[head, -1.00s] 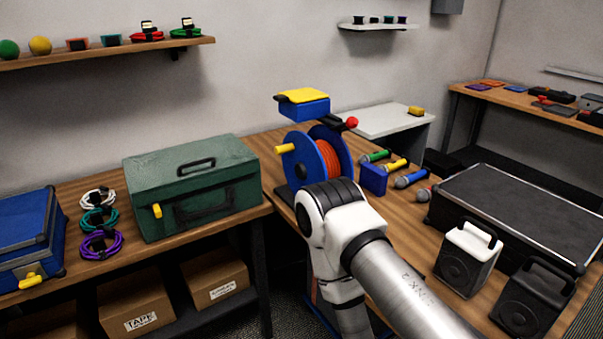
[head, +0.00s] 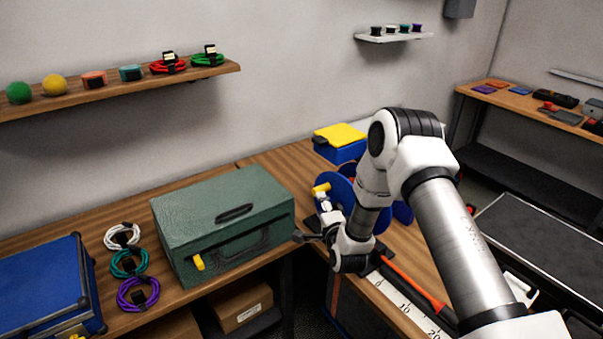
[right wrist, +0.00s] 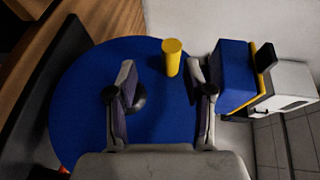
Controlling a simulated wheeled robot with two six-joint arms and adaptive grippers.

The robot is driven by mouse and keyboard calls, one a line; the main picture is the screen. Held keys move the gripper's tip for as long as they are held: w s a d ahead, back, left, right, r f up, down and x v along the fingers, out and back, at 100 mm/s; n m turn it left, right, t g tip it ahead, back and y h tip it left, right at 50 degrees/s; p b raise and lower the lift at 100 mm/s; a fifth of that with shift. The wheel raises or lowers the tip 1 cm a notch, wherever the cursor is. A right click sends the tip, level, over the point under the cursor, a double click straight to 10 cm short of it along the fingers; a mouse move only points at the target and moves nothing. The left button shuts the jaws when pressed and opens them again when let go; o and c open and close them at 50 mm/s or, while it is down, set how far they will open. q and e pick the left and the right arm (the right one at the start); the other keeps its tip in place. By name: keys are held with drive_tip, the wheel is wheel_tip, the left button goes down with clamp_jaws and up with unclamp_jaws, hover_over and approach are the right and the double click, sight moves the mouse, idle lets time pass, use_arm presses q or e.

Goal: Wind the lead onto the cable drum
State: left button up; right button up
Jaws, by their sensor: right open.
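The cable drum, with blue side discs (head: 342,186), stands on the bench, mostly hidden behind my right arm in the head view. Its near disc (right wrist: 90,100) fills the middle of the right wrist view. A yellow crank handle (head: 320,188) sticks out of the disc; it also shows in the right wrist view (right wrist: 172,58). My right gripper (right wrist: 160,70) is open, with the handle between its fingertips, nearer the right finger. The gripper also shows in the head view (head: 312,220). The orange lead (head: 408,277) runs along the bench front. My left gripper is out of view.
A green case (head: 222,215) stands left of the drum. A blue box with a yellow lid (head: 340,135) is behind it. A white measuring strip (head: 405,305) lies along the lead. Coiled cables (head: 130,262) lie further left.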

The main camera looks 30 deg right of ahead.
sight(319, 190)
drive_tip(key=shift+w+d+r+p, duration=0.2)
drive_tip(key=shift+d+r, duration=0.2)
drive_tip(key=shift+r, duration=0.15)
drive_tip(key=shift+w+d+r+p, duration=0.1)
drive_tip(key=shift+d+r+p, duration=0.05)
drive_tip(key=shift+d+r, duration=0.3)
drive_tip(key=x, duration=0.2)
drive_tip(key=p+x, duration=0.1)
drive_tip(key=x, duration=0.3)
drive_tip(key=shift+w+a+f, duration=0.15)
drive_tip(key=shift+a+f, duration=0.2)
drive_tip(key=shift+f, duration=0.05)
drive_tip(key=shift+s+d+r, duration=0.1)
drive_tip(key=shift+s+r, duration=0.05)
drive_tip(key=shift+s, duration=0.1)
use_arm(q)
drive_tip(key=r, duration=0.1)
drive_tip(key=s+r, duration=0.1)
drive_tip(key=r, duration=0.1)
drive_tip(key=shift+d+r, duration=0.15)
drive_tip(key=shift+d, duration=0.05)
use_arm(e)
drive_tip(key=shift+w, duration=0.2)
clamp_jaws()
